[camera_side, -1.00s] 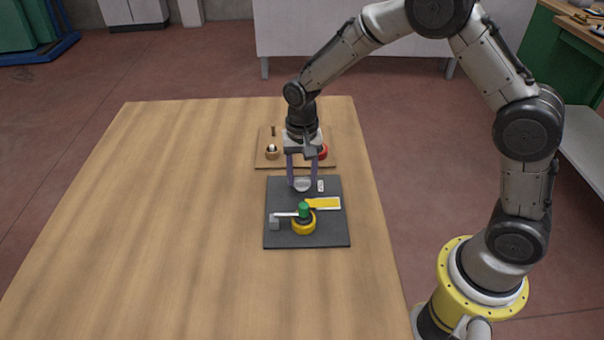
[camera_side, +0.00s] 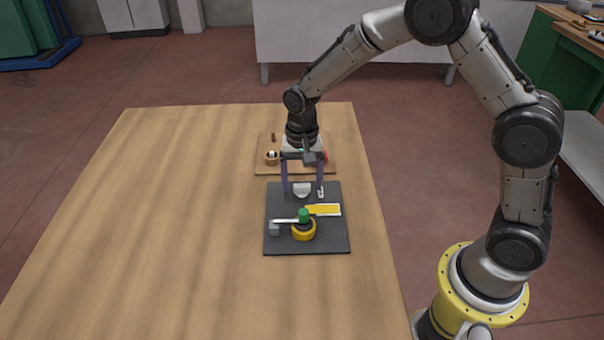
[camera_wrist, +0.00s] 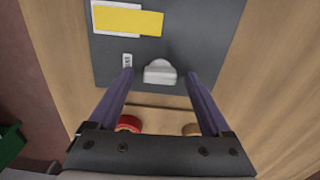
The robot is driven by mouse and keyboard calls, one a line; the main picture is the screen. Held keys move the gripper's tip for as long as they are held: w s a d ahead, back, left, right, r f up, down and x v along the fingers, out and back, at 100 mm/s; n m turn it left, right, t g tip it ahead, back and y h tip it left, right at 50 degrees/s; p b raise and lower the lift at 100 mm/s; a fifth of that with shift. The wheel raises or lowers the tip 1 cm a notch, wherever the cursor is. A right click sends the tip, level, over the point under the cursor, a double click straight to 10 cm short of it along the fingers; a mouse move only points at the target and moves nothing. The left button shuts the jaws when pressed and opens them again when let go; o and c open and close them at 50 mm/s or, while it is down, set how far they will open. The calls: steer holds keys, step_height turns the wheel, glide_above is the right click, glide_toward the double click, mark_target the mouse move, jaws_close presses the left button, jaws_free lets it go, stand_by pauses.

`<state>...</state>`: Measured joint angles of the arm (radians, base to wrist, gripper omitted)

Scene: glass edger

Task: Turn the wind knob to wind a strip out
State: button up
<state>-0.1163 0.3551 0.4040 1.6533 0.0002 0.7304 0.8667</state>
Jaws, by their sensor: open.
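A pale grey-white knob (camera_side: 301,190), which looks like the wind knob, stands near the far edge of a dark plate (camera_side: 335,235). It also shows in the wrist view (camera_wrist: 160,73). My gripper (camera_side: 303,193) is open, with one purple finger on each side of the knob. In the wrist view there are clear gaps between the knob and both fingers (camera_wrist: 159,74). A yellow strip (camera_side: 323,210) lies over a white piece on the plate. I cannot tell whether the fingertips reach down to the knob's height.
A yellow wheel with a green top (camera_side: 303,229) and a light crank arm sits at the plate's near part. A wooden board (camera_side: 263,165) behind the plate carries a red round part (camera_wrist: 130,123) and a tan one (camera_side: 271,158). The table's left side is clear.

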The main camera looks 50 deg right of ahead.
step_height(320, 180, up, 14)
stand_by(0.5)
step_height(320, 180, up, 8)
steer(key=t, duration=0.2)
glide_above(302, 184)
steer(key=s+d, duration=0.2)
steer(key=s, duration=0.2)
steer(key=s+d+r+n+t, duration=0.1)
steer(key=s+r, duration=0.1)
steer(key=s, duration=0.3)
steer(key=s+d+r+t, duration=0.1)
steer(key=s+r, duration=0.2)
steer(key=s, duration=0.1)
steer(key=s+f+n, duration=0.3)
steer(key=s, duration=0.3)
steer(key=s+f+n+t, duration=0.1)
steer(key=s+f+n, duration=0.2)
steer(key=s, duration=0.4)
steer(key=shift+d+f+n+t, duration=0.3)
steer(key=shift+d+f+n, duration=0.1)
steer(key=shift+n, duration=0.4)
steer(key=shift+s, duration=0.1)
